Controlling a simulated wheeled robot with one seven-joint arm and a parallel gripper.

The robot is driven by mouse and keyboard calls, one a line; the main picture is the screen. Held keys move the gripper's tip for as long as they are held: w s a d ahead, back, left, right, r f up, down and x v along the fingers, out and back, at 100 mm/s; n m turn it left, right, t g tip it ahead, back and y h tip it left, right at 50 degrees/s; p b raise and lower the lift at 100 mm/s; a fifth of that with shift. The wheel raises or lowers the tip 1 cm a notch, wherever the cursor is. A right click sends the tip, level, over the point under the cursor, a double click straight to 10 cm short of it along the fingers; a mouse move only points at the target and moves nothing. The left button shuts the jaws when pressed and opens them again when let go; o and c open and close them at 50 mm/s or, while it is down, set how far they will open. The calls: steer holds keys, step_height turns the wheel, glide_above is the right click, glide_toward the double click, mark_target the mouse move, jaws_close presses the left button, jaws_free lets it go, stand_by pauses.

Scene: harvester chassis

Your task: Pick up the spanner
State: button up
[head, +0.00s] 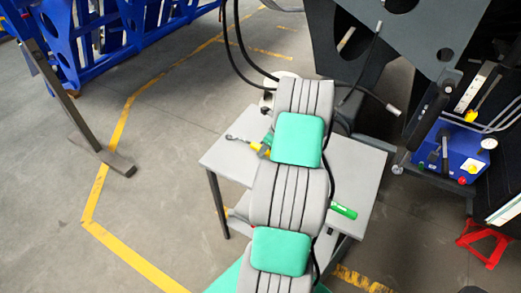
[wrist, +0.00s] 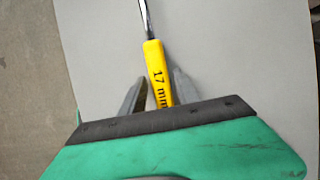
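The spanner has a yellow handle marked "17 mm" (wrist: 157,70) and a shiny metal shaft running up out of the top of the wrist view. In the head view its metal end (head: 236,139) and part of the yellow handle show at the left side of a grey table (head: 228,160). My gripper (wrist: 161,72) is over the handle, with one grey finger on each side. The fingers look open, with small gaps to the handle. The handle's lower end is hidden behind my gripper's body. In the head view my arm covers most of the gripper.
A green-handled tool (head: 343,211) lies on the table right of my arm. A dark machine panel with a hose and a blue box (head: 455,150) stand at the right, with a red stand (head: 484,243) below. Open floor lies at the left, with blue frames behind.

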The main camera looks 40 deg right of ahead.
jaws_close()
stand_by(1.1)
